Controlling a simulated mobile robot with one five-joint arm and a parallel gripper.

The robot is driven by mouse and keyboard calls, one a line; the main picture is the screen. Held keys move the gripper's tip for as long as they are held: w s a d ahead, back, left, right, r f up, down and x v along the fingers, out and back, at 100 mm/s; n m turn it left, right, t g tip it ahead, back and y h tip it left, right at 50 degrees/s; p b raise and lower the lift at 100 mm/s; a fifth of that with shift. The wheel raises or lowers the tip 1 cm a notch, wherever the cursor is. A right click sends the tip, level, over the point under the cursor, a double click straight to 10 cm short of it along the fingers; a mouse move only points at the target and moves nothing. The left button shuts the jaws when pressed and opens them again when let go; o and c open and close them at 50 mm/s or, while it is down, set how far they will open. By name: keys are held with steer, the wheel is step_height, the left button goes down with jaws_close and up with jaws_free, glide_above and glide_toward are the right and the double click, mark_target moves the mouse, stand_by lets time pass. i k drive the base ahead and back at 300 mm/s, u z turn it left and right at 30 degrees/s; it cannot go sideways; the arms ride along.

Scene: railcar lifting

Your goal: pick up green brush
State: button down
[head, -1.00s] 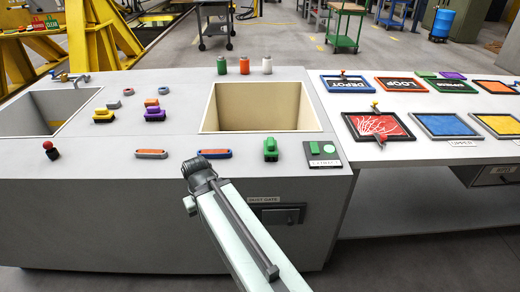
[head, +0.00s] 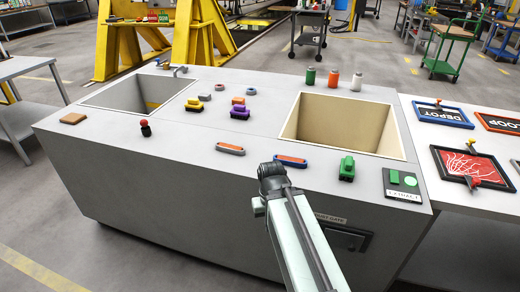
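The green brush (head: 347,168) stands on the grey counter, in front of the right basin and left of the EXTRACT panel. It is a small green block with a raised top. My gripper (head: 272,176) is at the dark end of my arm, at the counter's front edge, left of the green brush and apart from it. Its fingers are hidden from this view, so I cannot see whether it is open or shut.
An orange-and-blue flat piece (head: 290,161) lies just beyond my gripper. The right basin (head: 340,122) is open behind the brush. The EXTRACT panel (head: 404,186) is to its right. Purple (head: 239,112) and yellow (head: 194,104) brushes stand farther left.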

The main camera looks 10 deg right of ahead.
mark_target(347, 170)
steer(key=u, duration=2.6)
steer(key=k, duration=1.25)
steer(key=z, duration=0.1)
